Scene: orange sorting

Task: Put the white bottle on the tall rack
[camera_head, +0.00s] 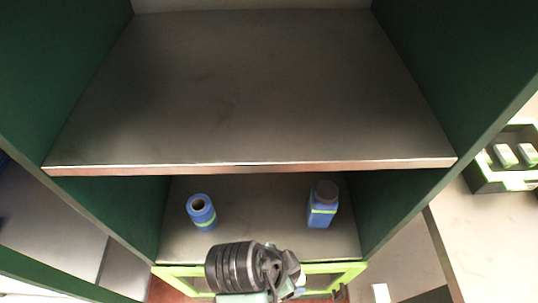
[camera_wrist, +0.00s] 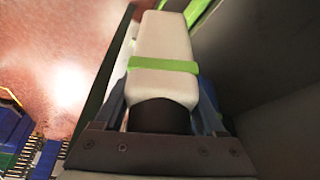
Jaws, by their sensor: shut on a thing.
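The white bottle (camera_wrist: 163,48) has a light green band and a dark cap. In the wrist view it lies between the two fingers of my gripper (camera_wrist: 166,90), which is shut on it, with the cap toward the palm. In the head view my gripper (camera_head: 284,272) is at the bottom centre, in front of the rack's lower shelf. I cannot make out the bottle clearly there. The tall rack has dark green side walls and a bare grey upper shelf (camera_head: 250,90). Its lower shelf (camera_head: 262,225) is partly hidden behind my arm.
On the lower shelf stand a blue open-topped container (camera_head: 201,212) at left and a blue bottle with a dark cap (camera_head: 322,205) at right, with free room between. A light green frame (camera_head: 335,268) runs below. A counter with a green-edged crate (camera_head: 507,160) is at right.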

